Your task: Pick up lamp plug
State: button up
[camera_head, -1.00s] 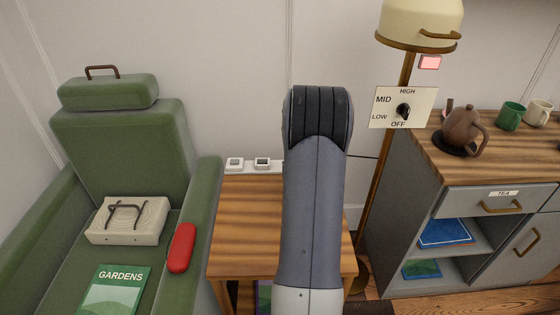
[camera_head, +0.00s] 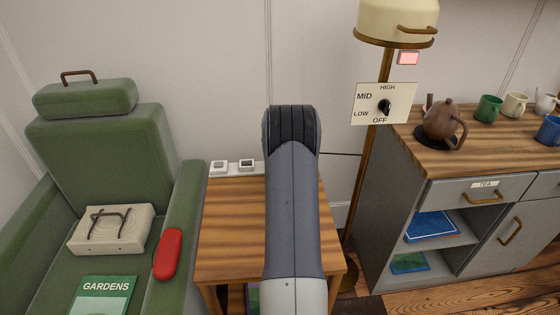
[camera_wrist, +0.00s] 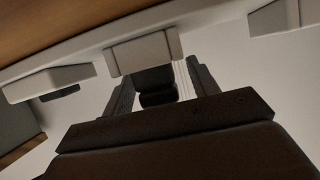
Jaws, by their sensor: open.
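The floor lamp (camera_head: 396,20) stands right of the small table, with its dial plate (camera_head: 400,104) and a lit red indicator (camera_head: 408,58). A thin dark cord runs left from its pole and passes behind my arm. In the head view my arm hides my gripper and the cord's end. In the wrist view my gripper (camera_wrist: 160,88) is open, with one dark finger on each side of a dark rounded piece, apparently the lamp plug (camera_wrist: 158,97). This piece is at a pale block (camera_wrist: 145,53) on the light strip. I cannot tell whether the fingers touch it.
A white strip with sockets (camera_head: 233,170) lies along the back of the wooden table (camera_head: 230,225). A green armchair (camera_head: 95,150) stands at left, a grey cabinet (camera_head: 390,210) at right with a brown teapot (camera_head: 442,125) on top. The wall is close behind.

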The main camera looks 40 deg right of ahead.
jog(key=c, duration=1.1)
jog(key=shift+o, duration=0.2)
jog(key=shift+r, duration=0.1)
